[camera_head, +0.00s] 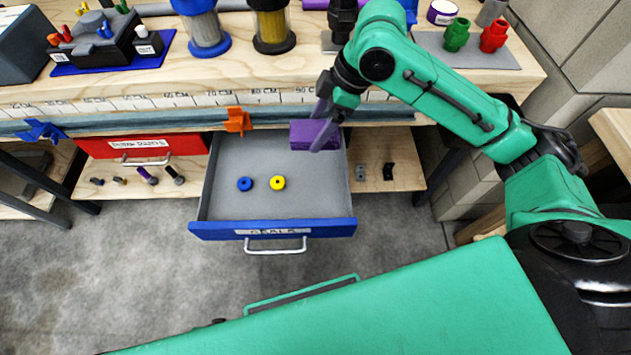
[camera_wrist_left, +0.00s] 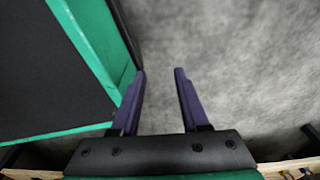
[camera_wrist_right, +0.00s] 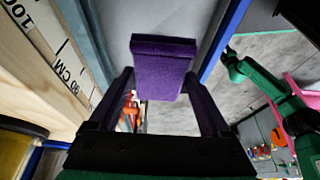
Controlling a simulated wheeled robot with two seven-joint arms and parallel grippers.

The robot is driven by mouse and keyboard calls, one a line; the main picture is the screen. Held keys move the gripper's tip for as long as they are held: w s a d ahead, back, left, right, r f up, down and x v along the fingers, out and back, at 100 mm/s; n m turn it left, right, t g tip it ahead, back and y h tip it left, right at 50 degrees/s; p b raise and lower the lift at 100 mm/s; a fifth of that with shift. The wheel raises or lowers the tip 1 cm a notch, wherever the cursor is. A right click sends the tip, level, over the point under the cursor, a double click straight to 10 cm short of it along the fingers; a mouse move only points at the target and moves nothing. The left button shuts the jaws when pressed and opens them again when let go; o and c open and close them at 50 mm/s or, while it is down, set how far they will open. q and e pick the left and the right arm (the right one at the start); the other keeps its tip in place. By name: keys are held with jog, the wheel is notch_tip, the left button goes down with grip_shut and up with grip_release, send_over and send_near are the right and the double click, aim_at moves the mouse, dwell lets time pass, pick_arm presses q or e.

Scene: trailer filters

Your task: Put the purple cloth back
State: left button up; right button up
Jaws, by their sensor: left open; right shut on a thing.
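The purple cloth (camera_head: 301,134) is a folded block held over the right rear part of the open blue drawer (camera_head: 221,231). My right gripper (camera_head: 321,132) is shut on it, fingers pointing down. The right wrist view shows the cloth (camera_wrist_right: 163,68) between the two fingertips. How high it is above the drawer floor is hard to tell. My left gripper (camera_wrist_left: 159,72) shows only in the left wrist view, open and empty above the grey floor.
The drawer also holds a blue ring (camera_head: 245,184) and a yellow ring (camera_head: 278,183). A shut red drawer (camera_head: 185,144) is at its left. The workbench edge with a ruler (camera_head: 180,101) and an orange clamp (camera_head: 237,121) lies just behind.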

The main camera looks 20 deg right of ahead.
jog(key=b, duration=0.3)
send_over(312, 184)
jog(key=d, duration=0.2)
notch_tip(312, 184, down, 11)
jog(key=f+b, duration=0.1)
jog(key=f, duration=0.3)
jog(key=f+b, duration=0.1)
jog(key=f, duration=0.3)
jog(key=shift+s+a+f, duration=0.2)
jog(key=shift+f, duration=0.3)
pick_arm(q)
jog(key=w+d+r, duration=0.2)
jog(key=w+r, duration=0.3)
jog(key=w, duration=0.4)
jog(key=shift+w+d+r, duration=0.15)
jog(key=shift+w+d, duration=0.05)
pick_arm(e)
jog(key=shift+r, duration=0.1)
